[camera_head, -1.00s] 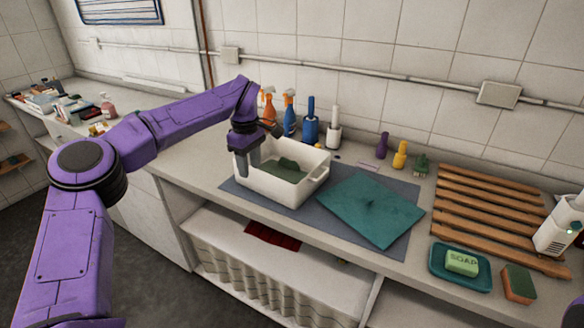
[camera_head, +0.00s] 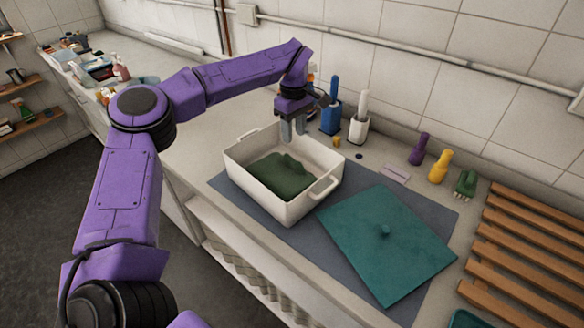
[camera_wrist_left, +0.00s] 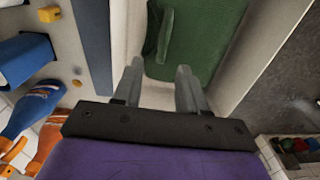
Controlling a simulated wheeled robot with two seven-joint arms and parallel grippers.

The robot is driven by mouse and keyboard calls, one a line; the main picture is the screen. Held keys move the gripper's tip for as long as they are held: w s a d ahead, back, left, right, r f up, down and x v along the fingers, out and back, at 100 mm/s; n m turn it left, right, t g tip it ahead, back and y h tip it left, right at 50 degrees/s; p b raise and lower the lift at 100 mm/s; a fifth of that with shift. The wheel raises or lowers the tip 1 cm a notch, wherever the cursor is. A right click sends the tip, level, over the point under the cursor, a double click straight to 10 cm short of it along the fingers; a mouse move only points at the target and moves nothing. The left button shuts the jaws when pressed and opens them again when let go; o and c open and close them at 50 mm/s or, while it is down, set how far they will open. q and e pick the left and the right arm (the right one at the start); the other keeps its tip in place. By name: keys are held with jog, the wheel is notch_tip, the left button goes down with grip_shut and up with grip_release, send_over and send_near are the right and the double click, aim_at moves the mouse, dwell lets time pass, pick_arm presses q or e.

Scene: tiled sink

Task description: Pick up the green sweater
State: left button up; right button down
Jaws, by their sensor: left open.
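The green sweater (camera_head: 282,174) lies as a dark green heap on the floor of a white tub (camera_head: 252,190) with handles. In the left wrist view the sweater (camera_wrist_left: 188,40) lies beyond my fingertips. My left gripper (camera_head: 293,131) is over the back part of the tub, pointing down, with its fingers apart and empty. In the left wrist view the gripper (camera_wrist_left: 158,72) shows a gap between its fingers, apart from the sweater as far as I can tell. My right gripper is not in view.
A teal lid (camera_head: 385,245) with a knob lies right of the tub on a grey-blue mat (camera_head: 440,212). A blue brush holder (camera_head: 331,115) and a white one (camera_head: 358,130) stand behind. A purple bottle (camera_head: 419,148), a yellow bottle (camera_head: 440,166) and a wooden rack (camera_head: 520,240) are at right.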

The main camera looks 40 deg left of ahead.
aim_at(293, 157)
pick_arm(q)
jog(key=shift+s+f+p, duration=0.55)
jog(key=shift+s+f, duration=0.6)
jog(key=shift+f, duration=0.05)
jog(key=f, duration=0.2)
jog(key=w+f+p, duration=0.1)
jog(key=w+f, duration=0.1)
jog(key=f, duration=0.1)
jog(key=shift+d+f+p, duration=0.15)
jog(key=shift+f+p, duration=0.15)
jog(key=shift+s+r, duration=0.2)
jog(key=shift+s, duration=0.2)
jog(key=c, duration=0.5)
jog(key=shift+w, duration=0.1)
grip_shut()
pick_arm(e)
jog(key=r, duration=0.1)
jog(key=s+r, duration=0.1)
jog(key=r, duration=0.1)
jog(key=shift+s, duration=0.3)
